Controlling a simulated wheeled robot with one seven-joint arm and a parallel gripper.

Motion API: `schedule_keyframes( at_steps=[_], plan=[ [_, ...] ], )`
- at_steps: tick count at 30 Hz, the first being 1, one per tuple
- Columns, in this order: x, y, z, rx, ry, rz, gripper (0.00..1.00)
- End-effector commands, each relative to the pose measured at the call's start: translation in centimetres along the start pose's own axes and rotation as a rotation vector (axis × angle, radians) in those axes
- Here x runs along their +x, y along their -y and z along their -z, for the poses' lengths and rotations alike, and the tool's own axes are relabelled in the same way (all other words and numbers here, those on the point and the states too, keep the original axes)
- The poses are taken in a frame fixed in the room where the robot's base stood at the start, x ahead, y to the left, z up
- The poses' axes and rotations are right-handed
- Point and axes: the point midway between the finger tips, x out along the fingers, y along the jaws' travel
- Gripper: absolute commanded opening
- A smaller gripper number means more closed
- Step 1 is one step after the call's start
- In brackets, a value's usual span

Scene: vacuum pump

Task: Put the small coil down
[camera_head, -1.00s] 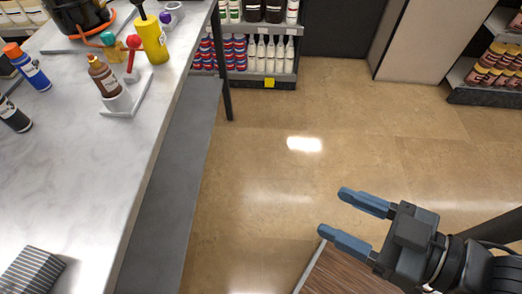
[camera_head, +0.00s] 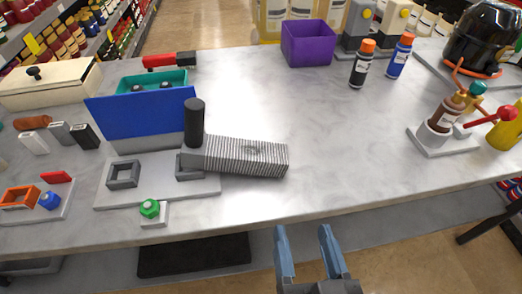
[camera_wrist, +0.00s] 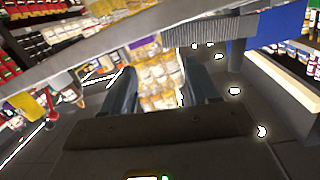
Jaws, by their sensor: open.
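A grey, finely ribbed block (camera_head: 246,156), which may be the small coil, lies on the marble table. Its left end meets a square grey socket (camera_head: 189,166) on a light grey base plate (camera_head: 150,190). A black upright cylinder (camera_head: 194,122) stands just behind that end. What looks like the ribbed block's end also shows at the top of the wrist view (camera_wrist: 207,32). My gripper (camera_head: 302,230) is open and empty, in front of the table's near edge, with its blue fingers pointing toward the table. The wrist view shows nothing between the fingers (camera_wrist: 158,85).
The base plate has another square socket (camera_head: 123,175) and a green knob (camera_head: 149,208) in front. A blue panel (camera_head: 145,115) stands behind. A purple bin (camera_head: 308,43), bottles and a brown-bottle stand (camera_head: 437,135) are farther right. The table's middle right is clear.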

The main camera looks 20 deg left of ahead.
Motion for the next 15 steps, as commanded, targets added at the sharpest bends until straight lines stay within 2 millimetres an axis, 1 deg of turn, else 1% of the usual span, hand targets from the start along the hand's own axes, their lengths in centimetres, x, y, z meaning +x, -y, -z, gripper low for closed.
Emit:
schedule_keyframes(
  at_steps=[1, 2, 3, 6, 9, 12, 15],
  plan=[
    [1.7, 1.8, 0.8, 0.001, -0.017, 0.034, 0.6],
    [2.5, 2.8, 1.3, 0.001, -0.022, 0.048, 0.6],
    [3.5, 4.1, 1.9, 0.004, -0.028, 0.068, 0.6],
    [5.7, 7.5, 3.6, 0.009, -0.046, 0.11, 0.6],
    [7.1, 10.4, 5.3, 0.015, -0.063, 0.143, 0.6],
    [7.9, 12.6, 6.5, 0.02, -0.075, 0.164, 0.6],
    [8.4, 13.8, 7.2, 0.025, -0.081, 0.174, 0.6]
  ],
)
